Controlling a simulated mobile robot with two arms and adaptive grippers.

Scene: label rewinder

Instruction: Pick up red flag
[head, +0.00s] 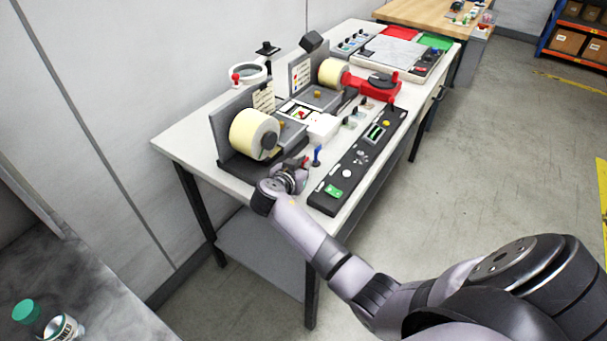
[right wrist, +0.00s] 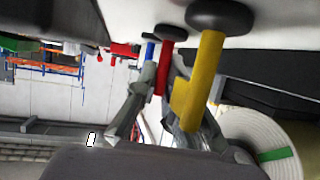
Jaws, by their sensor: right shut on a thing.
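The red flag (right wrist: 163,62) has a red stem on a round dark base and appears upside down in the right wrist view. My right gripper (right wrist: 164,82) is shut on it, one grey finger on each side. The base appears at or close to the pale tabletop; I cannot tell whether it touches. In the head view my right gripper (head: 298,172) is at the table's near edge, and only a little of the red flag (head: 306,161) shows beyond it. My left gripper is not in view.
A yellow flag (right wrist: 210,65) stands close beside the right finger. A blue flag (head: 317,154) stands just beyond the red one. A cream label roll (head: 250,134) on its stand is to the left, and a black control panel (head: 357,162) is to the right.

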